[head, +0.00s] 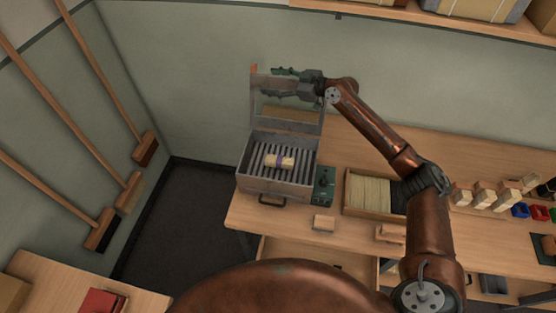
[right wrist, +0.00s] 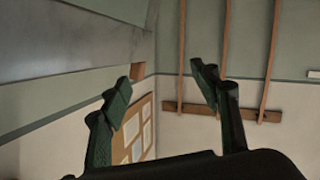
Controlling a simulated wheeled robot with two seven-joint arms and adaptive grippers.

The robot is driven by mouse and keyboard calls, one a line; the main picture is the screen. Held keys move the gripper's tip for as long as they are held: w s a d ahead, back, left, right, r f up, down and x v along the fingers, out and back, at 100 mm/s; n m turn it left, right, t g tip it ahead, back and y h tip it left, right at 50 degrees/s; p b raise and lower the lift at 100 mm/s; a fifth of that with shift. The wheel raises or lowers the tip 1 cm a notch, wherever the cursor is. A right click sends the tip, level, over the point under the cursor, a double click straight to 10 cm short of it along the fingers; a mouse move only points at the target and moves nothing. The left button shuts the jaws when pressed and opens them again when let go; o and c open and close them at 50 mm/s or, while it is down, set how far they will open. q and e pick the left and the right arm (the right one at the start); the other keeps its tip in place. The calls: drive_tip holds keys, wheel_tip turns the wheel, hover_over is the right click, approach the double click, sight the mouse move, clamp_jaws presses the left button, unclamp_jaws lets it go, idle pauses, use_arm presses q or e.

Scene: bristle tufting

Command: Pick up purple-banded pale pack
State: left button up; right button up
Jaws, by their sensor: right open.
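The purple-banded pale pack (head: 280,161) lies on dark slats inside an open metal box (head: 270,187) on the workbench. The box's lid (head: 308,120) stands raised at the back. My right gripper (head: 274,82) is open and empty, up by the top of the raised lid, above and behind the pack, pointing left. In the right wrist view its two green fingers (right wrist: 162,77) are spread apart with nothing between them. The pack does not show in that view. My left gripper is not in view.
Right of the metal box are a green control box (head: 324,184), a small wooden block (head: 323,223) and a wooden tray (head: 348,207) of pale strips. Brushes on long handles (head: 103,231) lean at the left wall. A shelf (head: 400,13) runs above.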

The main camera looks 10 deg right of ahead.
drive_tip(key=s+a+f+n+g+h+p, duration=0.1)
drive_tip(key=s+a+f+g+h+p, duration=0.15)
drive_tip(key=s+f+g, duration=0.6)
drive_tip(key=t+h, duration=0.1)
drive_tip(key=h, duration=0.3)
hover_over(281, 159)
drive_tip(key=s+d, duration=0.1)
drive_tip(key=d, duration=0.1)
drive_tip(key=shift+m, duration=0.4)
wheel_tip(281, 159, down, 14)
drive_tip(key=shift+d+f, duration=0.15)
drive_tip(key=x, duration=0.7)
drive_tip(key=shift+d+f+p, duration=0.15)
drive_tip(key=shift+d+p, duration=0.1)
drive_tip(key=shift+p, duration=0.05)
drive_tip(key=shift+a+f, duration=0.15)
drive_tip(key=shift+f, duration=0.25)
drive_tip(key=c, duration=1.3)
